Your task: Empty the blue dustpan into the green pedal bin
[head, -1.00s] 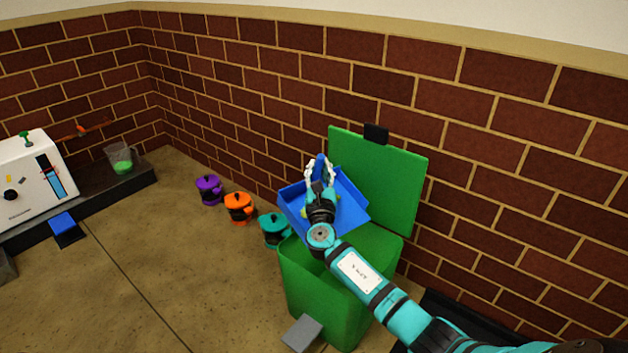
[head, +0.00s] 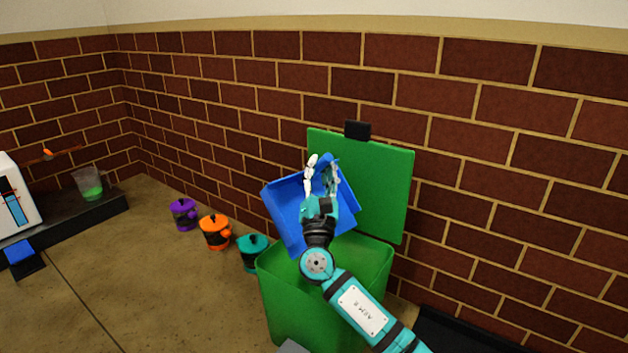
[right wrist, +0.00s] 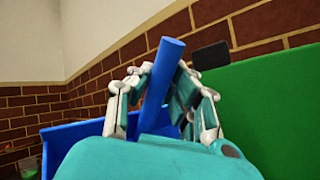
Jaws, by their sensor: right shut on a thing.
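The blue dustpan (head: 284,205) is over the mouth of the green pedal bin (head: 285,295) in the head view, tilted. My right gripper (head: 322,172) is shut on its blue handle, which also shows between the fingers in the right wrist view (right wrist: 162,80). The bin's green lid (head: 385,185) stands open against the brick wall. My gripper and arm hide part of the pan and of the bin's opening. I see no contents in the visible part of the pan. My left gripper is not in view.
Purple (head: 183,214), orange (head: 215,231) and teal (head: 252,253) lidded pots stand on the floor left of the bin. A dark ledge at the left holds a white machine (head: 15,200) and a beaker with green content (head: 89,184). The brick wall is close behind the bin.

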